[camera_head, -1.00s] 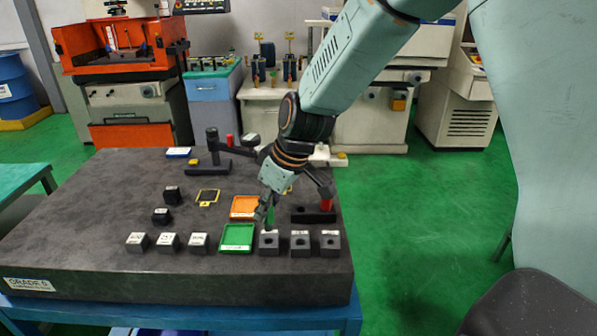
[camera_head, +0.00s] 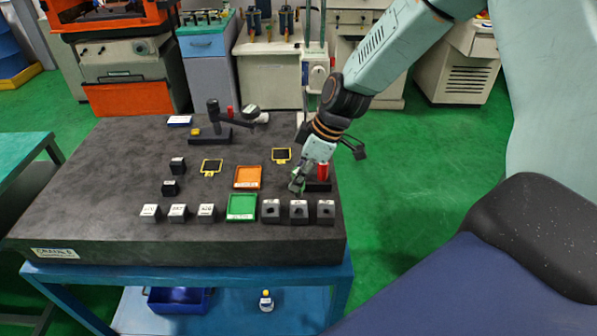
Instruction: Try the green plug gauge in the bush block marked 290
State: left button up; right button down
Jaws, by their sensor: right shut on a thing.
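My right gripper (camera_head: 297,186) comes down from the upper right and is shut on the green plug gauge (camera_head: 299,190); only a little green shows at the fingertips. It is over or just behind the middle block (camera_head: 298,211) of three bush blocks with dark holes at the front right. The other two are a left block (camera_head: 270,212) and a right block (camera_head: 325,213). Their white markings are too small to read, so I cannot tell which is 290. The gap between gauge and block is unclear. My left gripper is out of view.
A green tray (camera_head: 242,219) and an orange tray (camera_head: 247,186) lie left of the blocks. Three more small blocks (camera_head: 178,213) stand further left. A red-handled piece (camera_head: 323,171) stands just right of the gripper. The left of the dark granite plate (camera_head: 95,195) is clear.

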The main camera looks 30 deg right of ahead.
aim_at(300, 196)
notch_tip(300, 196, down, 2)
jog(key=shift+s+d+b, duration=0.1)
jog(key=shift+b, duration=0.6)
jog(key=shift+f+b, duration=0.7)
jog(key=shift+f, duration=0.2)
jog(key=shift+f+b, duration=0.4)
jog(key=shift+b, duration=0.1)
jog(key=shift+f, duration=0.15)
jog(key=shift+f+b, duration=0.1)
jog(key=shift+b, duration=0.25)
jog(key=shift+f, duration=0.15)
jog(key=shift+f+b, duration=0.85)
jog(key=shift+b, duration=0.2)
